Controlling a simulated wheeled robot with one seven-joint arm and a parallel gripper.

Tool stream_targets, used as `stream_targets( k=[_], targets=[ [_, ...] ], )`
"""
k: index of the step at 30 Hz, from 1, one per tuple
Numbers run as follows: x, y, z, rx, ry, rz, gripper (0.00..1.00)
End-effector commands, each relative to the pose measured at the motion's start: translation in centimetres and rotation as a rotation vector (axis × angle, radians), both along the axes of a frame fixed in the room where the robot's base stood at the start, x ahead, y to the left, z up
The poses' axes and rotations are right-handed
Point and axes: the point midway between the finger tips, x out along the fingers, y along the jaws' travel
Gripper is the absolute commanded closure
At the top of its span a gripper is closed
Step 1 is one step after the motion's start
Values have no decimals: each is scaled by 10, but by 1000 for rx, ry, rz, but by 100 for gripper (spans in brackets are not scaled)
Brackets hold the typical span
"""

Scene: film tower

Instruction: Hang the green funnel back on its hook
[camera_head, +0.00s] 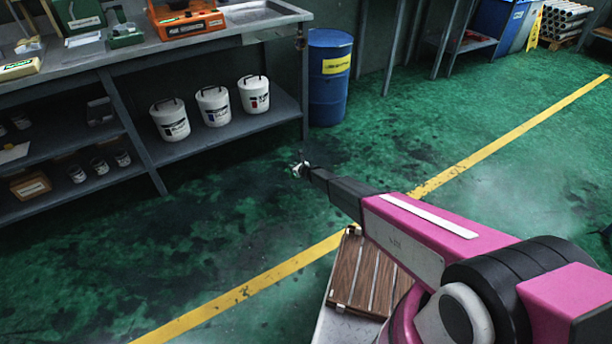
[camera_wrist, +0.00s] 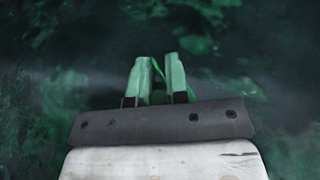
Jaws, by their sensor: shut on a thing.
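My gripper (camera_head: 301,169) is held out at the end of my arm, over the green floor in front of the workbench. In the wrist view my gripper (camera_wrist: 160,72) has its two pale green-lit fingers close together, with a thin bright green piece, part of the green funnel (camera_wrist: 158,70), between them. Most of the funnel is hidden by the fingers, and its shape cannot be made out. In the head view it is too small to tell apart from the fingertips.
A grey workbench (camera_head: 210,38) with a lower shelf holding white buckets (camera_head: 213,106) stands at the upper left. A blue drum (camera_head: 328,88) stands at its right end. A slatted wooden surface (camera_head: 358,272) lies below my arm. The floor around the yellow line (camera_head: 500,135) is clear.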

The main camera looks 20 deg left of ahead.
Motion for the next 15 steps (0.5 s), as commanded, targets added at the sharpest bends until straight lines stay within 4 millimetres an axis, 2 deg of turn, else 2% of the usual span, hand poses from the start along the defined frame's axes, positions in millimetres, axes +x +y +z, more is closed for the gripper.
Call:
stream_targets(
  k=[15],
  targets=[
    [77,-60,-59,0,0,-1,100]
  ],
)
